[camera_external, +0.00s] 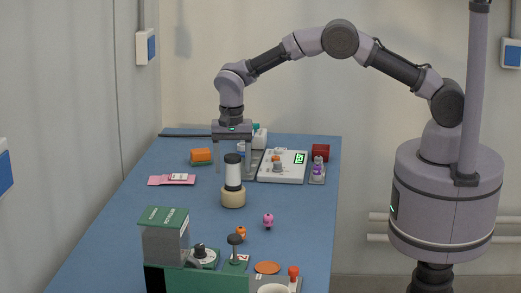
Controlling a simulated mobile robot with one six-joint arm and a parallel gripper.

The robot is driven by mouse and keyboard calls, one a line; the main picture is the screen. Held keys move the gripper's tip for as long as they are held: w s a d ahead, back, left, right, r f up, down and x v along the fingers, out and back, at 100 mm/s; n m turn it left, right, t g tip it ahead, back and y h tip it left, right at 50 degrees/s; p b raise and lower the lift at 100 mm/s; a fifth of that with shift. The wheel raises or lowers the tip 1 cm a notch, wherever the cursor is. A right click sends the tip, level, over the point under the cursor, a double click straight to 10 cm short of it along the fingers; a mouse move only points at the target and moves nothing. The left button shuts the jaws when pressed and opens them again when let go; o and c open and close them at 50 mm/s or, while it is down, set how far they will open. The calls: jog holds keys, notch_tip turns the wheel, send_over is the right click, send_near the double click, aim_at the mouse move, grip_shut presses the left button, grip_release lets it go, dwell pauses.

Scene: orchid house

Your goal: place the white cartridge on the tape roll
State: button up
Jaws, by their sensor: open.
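The white cartridge (233,174), a white cylinder with dark ends, stands upright. Its lower end meets the top of the beige tape roll (233,197), and it appears to rest on it. The tape roll lies on the blue table. My gripper (233,168) points straight down with its jaws open. One finger shows on each side of the cartridge, with a gap visible at the left finger. From this single view I cannot tell whether the fingers are level with the cartridge in depth or a little behind it.
A white scale (291,174) with a green display stands right of the gripper. A pink packet (172,180) and an orange-topped block (201,155) lie left. A green-and-grey box (165,235) stands near the front.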

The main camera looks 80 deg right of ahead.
notch_tip(320, 180, up, 13)
jog(key=s+p, duration=0.1)
jog(key=p, duration=0.1)
jog(key=s+a+r+n+t+y, duration=0.1)
jog(key=s+r+n+t, duration=0.15)
jog(key=s+r, duration=0.55)
jog(key=s+a+r+n+t, duration=0.1)
jog(key=s+r+n, duration=0.3)
jog(key=s+r, duration=0.4)
jog(key=s+a+f+n+t+y, duration=0.15)
jog(key=s+n, duration=0.35)
jog(key=s, duration=1.5)
notch_tip(320, 180, down, 8)
jog(key=b, duration=0.8)
jog(key=shift+s+a+f+t, duration=0.15)
jog(key=shift+s+a+t, duration=0.05)
jog(key=shift+t, duration=0.2)
jog(key=shift+h, duration=0.25)
